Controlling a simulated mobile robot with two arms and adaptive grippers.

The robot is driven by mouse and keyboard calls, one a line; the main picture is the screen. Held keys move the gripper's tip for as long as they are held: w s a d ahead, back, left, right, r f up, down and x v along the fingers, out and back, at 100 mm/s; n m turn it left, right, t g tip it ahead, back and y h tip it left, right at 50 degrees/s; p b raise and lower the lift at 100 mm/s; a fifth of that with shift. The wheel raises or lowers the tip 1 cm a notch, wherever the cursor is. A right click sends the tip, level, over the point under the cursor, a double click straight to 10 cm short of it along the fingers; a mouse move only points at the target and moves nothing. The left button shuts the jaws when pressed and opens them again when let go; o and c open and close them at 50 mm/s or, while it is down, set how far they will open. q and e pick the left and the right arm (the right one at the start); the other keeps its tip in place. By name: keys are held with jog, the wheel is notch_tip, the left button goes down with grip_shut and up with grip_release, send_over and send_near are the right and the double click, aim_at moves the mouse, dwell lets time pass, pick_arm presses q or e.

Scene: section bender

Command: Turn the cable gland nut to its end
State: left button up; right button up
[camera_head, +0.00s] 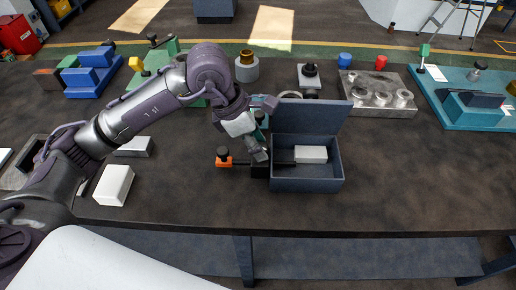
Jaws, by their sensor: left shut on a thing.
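An open blue-grey box (308,185) stands on the dark bench with its lid (312,115) raised at the back. A black cable-like piece runs from an orange clamp (224,161) with a black knob to a black part (259,172) at the box's left wall. My left gripper (258,155) points down at that wall and is shut on what looks like the cable gland nut. The nut is mostly hidden by the fingers and too small to make out. My right gripper is not in view.
A white block (311,153) lies in the box. Another white block (114,185) lies to the left. A metal plate with round parts (378,94) and a teal fixture (478,105) stand at the right. The bench front right is clear.

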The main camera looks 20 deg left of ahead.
pick_arm(q)
jog(key=m+g+b, duration=0.1)
jog(key=m+b, duration=0.2)
jog(key=shift+w+f, duration=0.15)
jog(key=shift+r+m+g+h+b, duration=0.25)
jog(key=shift+m+g+b, duration=0.35)
jog(key=shift+m+b, duration=0.7)
jog(key=o, duration=1.1)
jog(key=shift+o, duration=0.2)
jog(key=v, duration=1.2)
